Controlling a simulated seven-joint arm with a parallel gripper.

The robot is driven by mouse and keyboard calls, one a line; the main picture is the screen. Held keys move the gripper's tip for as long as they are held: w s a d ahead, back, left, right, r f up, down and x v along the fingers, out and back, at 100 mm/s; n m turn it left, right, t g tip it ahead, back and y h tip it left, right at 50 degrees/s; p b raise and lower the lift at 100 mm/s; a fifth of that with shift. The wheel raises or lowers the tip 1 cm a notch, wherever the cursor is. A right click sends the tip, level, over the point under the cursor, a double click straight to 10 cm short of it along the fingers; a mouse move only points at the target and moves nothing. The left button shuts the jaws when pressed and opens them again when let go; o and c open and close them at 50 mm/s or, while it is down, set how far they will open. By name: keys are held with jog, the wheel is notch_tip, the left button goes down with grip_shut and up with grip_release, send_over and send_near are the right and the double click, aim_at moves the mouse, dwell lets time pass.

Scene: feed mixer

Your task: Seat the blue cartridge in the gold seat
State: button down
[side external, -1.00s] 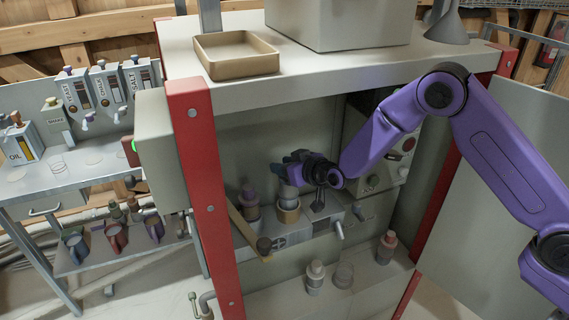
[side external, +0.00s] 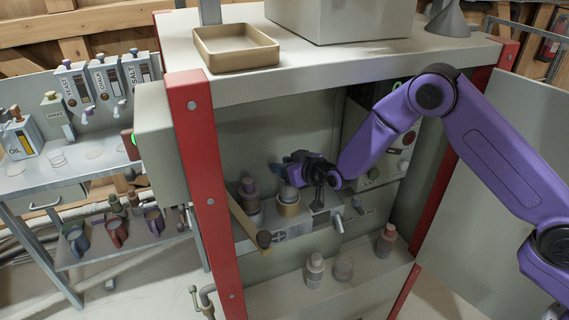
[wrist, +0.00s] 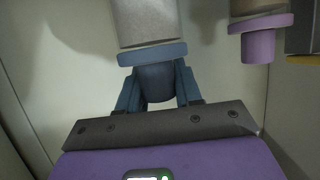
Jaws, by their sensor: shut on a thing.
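The blue cartridge shows in the wrist view as a grey body with a blue collar (wrist: 152,53) and a blue knob. My gripper (wrist: 156,88) is shut on the knob, one finger on each side. In the side view my gripper (side external: 291,172) is inside the cabinet, above the gold seat (side external: 288,209), a tan cup on the shelf. The cartridge's grey body (side external: 289,194) is upright at the seat's mouth, its lower end hidden by the rim. I cannot tell how deep it sits. The seat is not clear in the wrist view.
A purple-topped cartridge (side external: 249,196) stands left of the seat; its purple collar (wrist: 262,22) also shows in the wrist view. Pale and red-topped bottles (side external: 315,270) (side external: 387,240) stand on the lower ledge. Red posts (side external: 203,190) frame the opening.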

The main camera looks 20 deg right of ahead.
jog(key=shift+f, duration=0.5)
jog(key=c, duration=0.7)
grip_release()
jog(key=shift+s, duration=0.1)
jog(key=v, duration=1.7)
jog(key=shift+s, duration=0.1)
